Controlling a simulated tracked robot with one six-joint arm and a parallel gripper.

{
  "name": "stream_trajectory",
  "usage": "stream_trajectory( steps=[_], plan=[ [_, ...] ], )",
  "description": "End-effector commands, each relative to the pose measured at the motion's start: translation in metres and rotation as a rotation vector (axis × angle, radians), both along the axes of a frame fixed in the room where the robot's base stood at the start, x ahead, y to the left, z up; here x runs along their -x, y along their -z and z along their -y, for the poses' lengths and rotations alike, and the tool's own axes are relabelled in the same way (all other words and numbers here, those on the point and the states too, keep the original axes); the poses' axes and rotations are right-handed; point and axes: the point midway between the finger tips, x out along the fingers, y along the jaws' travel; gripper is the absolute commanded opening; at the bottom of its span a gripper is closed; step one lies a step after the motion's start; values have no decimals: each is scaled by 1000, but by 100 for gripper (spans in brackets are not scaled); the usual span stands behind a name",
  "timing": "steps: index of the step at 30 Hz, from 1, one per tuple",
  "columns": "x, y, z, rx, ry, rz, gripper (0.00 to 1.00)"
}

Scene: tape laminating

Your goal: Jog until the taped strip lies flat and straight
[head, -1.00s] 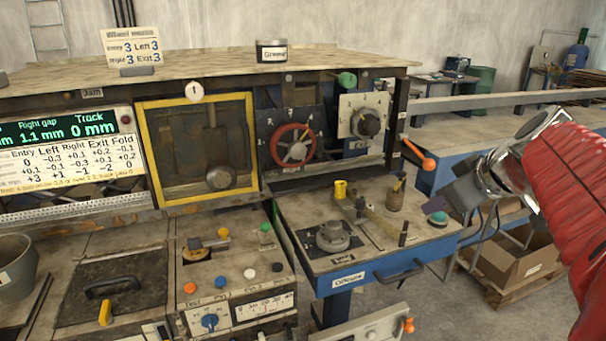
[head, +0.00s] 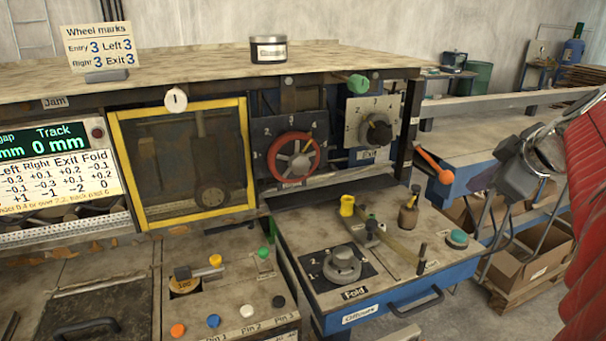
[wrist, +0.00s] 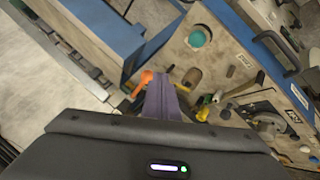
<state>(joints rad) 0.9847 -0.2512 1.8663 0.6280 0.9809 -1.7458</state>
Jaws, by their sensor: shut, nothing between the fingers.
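A yellow-framed window (head: 185,160) with tag 1 stands in the middle of the machine. Dark round parts show dimly behind it; I cannot make out a taped strip. The display (head: 60,150), cut by the left edge, reads Track 0 mm above a table of numbers. A red handwheel (head: 293,157), the Exit dial (head: 369,132) and the Fold dial (head: 342,264) are at the right. Orange (head: 178,330), blue (head: 214,321), white (head: 246,311) and black (head: 278,301) buttons sit on the lower panel.
The orange-knobbed lever (head: 436,166) juts out at the machine's right. A wheel marks card (head: 97,45) and a tin (head: 268,49) stand above.

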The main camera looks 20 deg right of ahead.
Motion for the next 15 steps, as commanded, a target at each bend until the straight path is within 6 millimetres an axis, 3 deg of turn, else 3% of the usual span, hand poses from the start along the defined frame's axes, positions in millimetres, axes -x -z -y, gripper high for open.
stream_trajectory(
  steps=[8,15],
  plan=[
    [0,2,0,-2,3,0,0],
    [0,17,0,-4,2,0,0]
  ],
)
